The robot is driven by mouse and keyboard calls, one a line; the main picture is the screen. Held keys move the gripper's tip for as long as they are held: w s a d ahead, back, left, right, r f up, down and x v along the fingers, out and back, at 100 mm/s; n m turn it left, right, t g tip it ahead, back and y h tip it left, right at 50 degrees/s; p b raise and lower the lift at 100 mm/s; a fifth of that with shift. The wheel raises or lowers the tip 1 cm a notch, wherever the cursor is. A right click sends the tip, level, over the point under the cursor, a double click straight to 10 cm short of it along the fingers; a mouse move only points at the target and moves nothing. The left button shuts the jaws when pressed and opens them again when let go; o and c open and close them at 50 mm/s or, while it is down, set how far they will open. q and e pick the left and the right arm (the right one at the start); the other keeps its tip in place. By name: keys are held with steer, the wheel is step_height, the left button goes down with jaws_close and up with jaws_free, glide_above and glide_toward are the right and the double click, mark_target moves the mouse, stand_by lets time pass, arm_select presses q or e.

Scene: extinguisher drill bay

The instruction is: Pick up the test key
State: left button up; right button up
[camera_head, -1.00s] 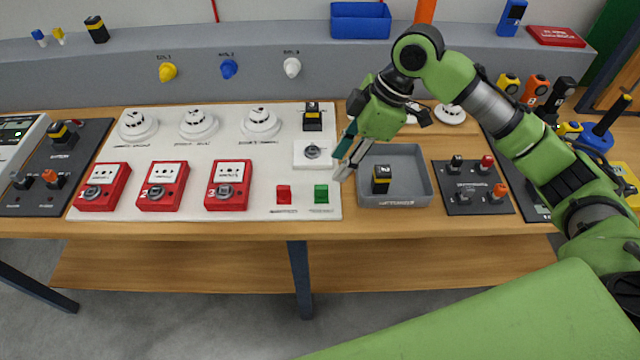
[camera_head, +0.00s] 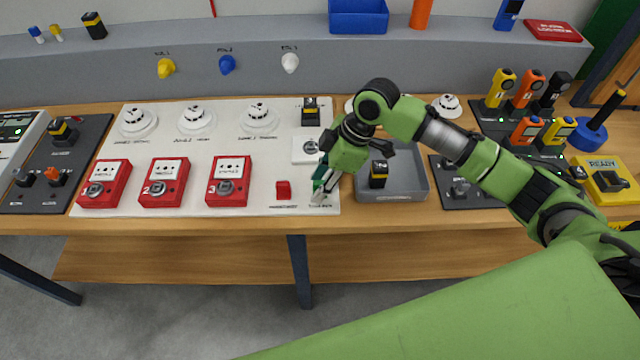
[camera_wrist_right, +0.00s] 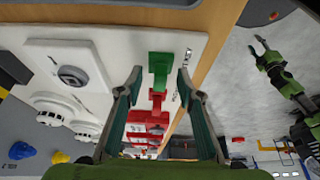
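A green key-like block (camera_wrist_right: 159,68) stands on the white panel, between the fingertips of my right gripper (camera_wrist_right: 156,88) in the right wrist view. I take it for the test key; its label is too small to read. The fingers are open, with a gap on each side of the block. In the head view my right gripper (camera_head: 322,190) reaches down at the panel's front right corner and hides the green block. My left gripper (camera_wrist_right: 258,47) shows small in the right wrist view, apparently open and empty, away from the panel.
A red block (camera_head: 283,190) stands just left of my right gripper. Red call points (camera_head: 164,183) and white detectors (camera_head: 197,119) fill the panel (camera_head: 240,207). A grey tray (camera_head: 420,180) holding a black-and-yellow item (camera_head: 378,174) lies close on the right.

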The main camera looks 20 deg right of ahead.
steer(key=c, duration=0.9)
arm_select(q)
steer(key=shift+w, duration=0.2)
steer(key=shift+w, duration=0.2)
arm_select(e)
steer(key=shift+r, duration=0.1)
